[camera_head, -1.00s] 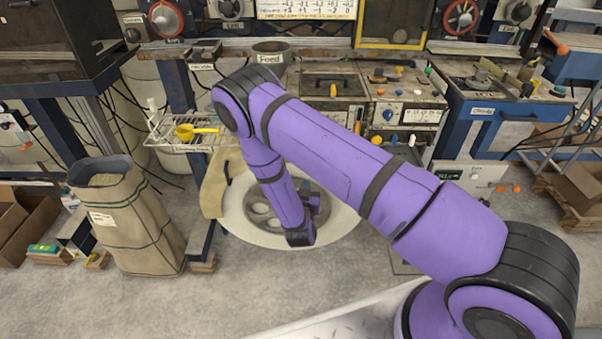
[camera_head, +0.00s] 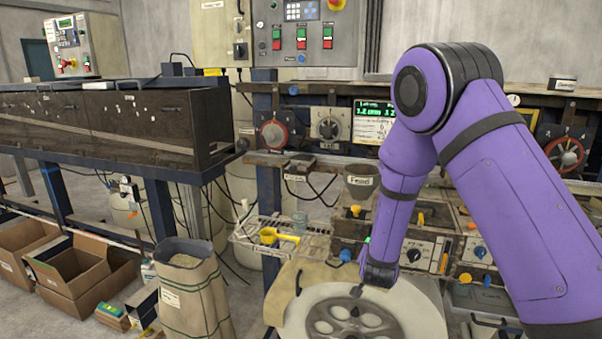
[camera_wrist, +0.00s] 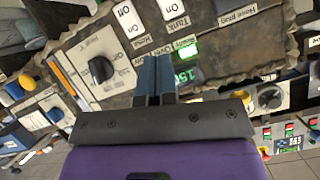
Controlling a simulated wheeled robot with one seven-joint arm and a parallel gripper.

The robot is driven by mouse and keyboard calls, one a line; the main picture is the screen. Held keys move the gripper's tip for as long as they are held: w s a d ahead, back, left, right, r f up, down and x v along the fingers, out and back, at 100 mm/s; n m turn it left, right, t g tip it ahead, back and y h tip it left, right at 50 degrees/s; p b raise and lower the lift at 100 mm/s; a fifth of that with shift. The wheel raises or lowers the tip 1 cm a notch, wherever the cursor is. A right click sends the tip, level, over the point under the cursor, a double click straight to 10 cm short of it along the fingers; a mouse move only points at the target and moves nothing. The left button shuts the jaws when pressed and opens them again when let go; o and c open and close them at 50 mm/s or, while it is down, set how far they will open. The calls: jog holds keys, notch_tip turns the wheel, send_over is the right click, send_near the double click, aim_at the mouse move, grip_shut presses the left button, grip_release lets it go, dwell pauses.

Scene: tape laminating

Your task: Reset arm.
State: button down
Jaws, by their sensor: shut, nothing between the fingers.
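My purple arm reaches in from the right in the head view and bends down at its elbow. My gripper (camera_head: 357,291) hangs at its lower end, in front of the white round wheel-like plate (camera_head: 412,308), as seen from the head. In the wrist view my gripper (camera_wrist: 154,62) shows two dark blue fingers side by side, shut with nothing between them. Beyond the fingers is a worn panel (camera_wrist: 215,50) with switches, a dark knob and a green lit display; the fingers appear apart from it.
A brown sack (camera_head: 195,290) and open cardboard boxes (camera_head: 75,268) stand on the floor at left. A wire rack with a yellow scoop (camera_head: 277,236) and a grey feed hopper (camera_head: 361,182) are behind the plate. A long dark machine (camera_head: 110,115) fills the left back.

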jog(key=s+d+r+n+g+y, duration=0.15)
jog(key=s+r, duration=0.25)
jog(key=r, duration=0.4)
jog(key=s+r+n+g+y, duration=0.1)
jog(key=s+r+y, duration=0.1)
jog(key=s+r, duration=0.35)
jog(key=s+d+r+n+g+y, duration=0.1)
jog(key=s+r, duration=0.2)
jog(key=r, duration=0.7)
jog(key=s+d+r+n+g, duration=0.1)
jog(key=s+d+r, duration=0.2)
jog(key=s, duration=1)
jog(key=s+d+r+n+g+h, duration=0.1)
jog(key=s+r, duration=0.4)
jog(key=s, duration=0.9)
jog(key=shift+s+d+n+g, duration=0.4)
jog(key=shift+d+g, duration=0.35)
jog(key=shift+d, duration=0.4)
jog(key=shift+w+r, duration=0.1)
